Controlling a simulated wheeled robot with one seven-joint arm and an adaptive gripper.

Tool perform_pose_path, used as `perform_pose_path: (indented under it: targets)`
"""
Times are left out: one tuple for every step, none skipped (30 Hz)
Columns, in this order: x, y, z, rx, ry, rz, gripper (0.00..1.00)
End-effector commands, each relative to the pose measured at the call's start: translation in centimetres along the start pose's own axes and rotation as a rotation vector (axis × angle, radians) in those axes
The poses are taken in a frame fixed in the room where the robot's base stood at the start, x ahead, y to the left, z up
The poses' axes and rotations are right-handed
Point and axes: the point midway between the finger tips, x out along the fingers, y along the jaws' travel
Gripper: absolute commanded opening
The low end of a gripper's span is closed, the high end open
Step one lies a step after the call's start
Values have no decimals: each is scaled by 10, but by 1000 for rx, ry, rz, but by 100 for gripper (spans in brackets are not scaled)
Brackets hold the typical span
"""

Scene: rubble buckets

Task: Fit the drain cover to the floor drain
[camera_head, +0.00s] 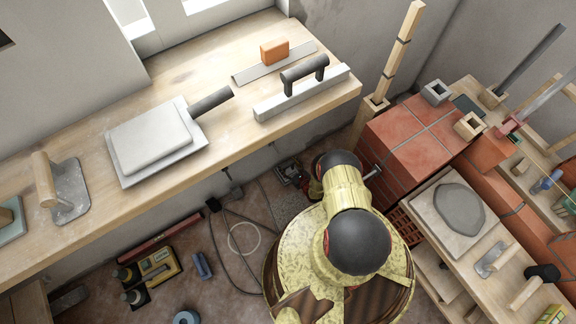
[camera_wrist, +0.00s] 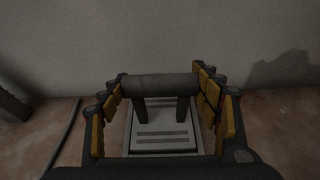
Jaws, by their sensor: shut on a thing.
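In the wrist view, my gripper (camera_wrist: 160,105) is closed on the ends of a dark round bar handle (camera_wrist: 160,87). The handle stands on two dark posts above a light grey slotted plate, which looks like the drain cover (camera_wrist: 165,142). A pale rim shows around the plate; I cannot tell whether it is the drain's frame or whether the plate sits inside it. The near edge of the plate is hidden by my gripper. In the head view, my gripper (camera_head: 292,174) is small and partly hidden by my arm, low by the wall under the bench.
A wooden bench (camera_head: 235,135) with trowels and a float overhangs the floor. Cables (camera_head: 232,240) and a tool tray (camera_head: 147,280) lie on the floor to the left. A red brick stack (camera_head: 415,140) and a low plank table (camera_head: 500,262) stand close on the right.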

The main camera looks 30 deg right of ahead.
Motion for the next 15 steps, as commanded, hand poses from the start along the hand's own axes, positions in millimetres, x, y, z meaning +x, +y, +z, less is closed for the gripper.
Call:
perform_pose_path:
  targets:
    - [0,0,1,0,-1,0,6]
    - [0,0,1,0,-1,0,6]
    - [0,0,1,0,-1,0,6]
    - [0,0,1,0,-1,0,6]
    - [0,0,1,0,-1,0,6]
    - [0,0,1,0,-1,0,6]
    - [0,0,1,-1,-1,0,6]
    - [0,0,1,-1,-1,0,6]
    - [0,0,1,-1,-1,0,6]
    - [0,0,1,-1,-1,0,64]
    - [0,0,1,0,-1,0,65]
    - [0,0,1,0,-1,0,68]
    - [0,0,1,0,-1,0,69]
    - [0,0,0,0,-1,0,71]
    - [0,0,0,0,-1,0,73]
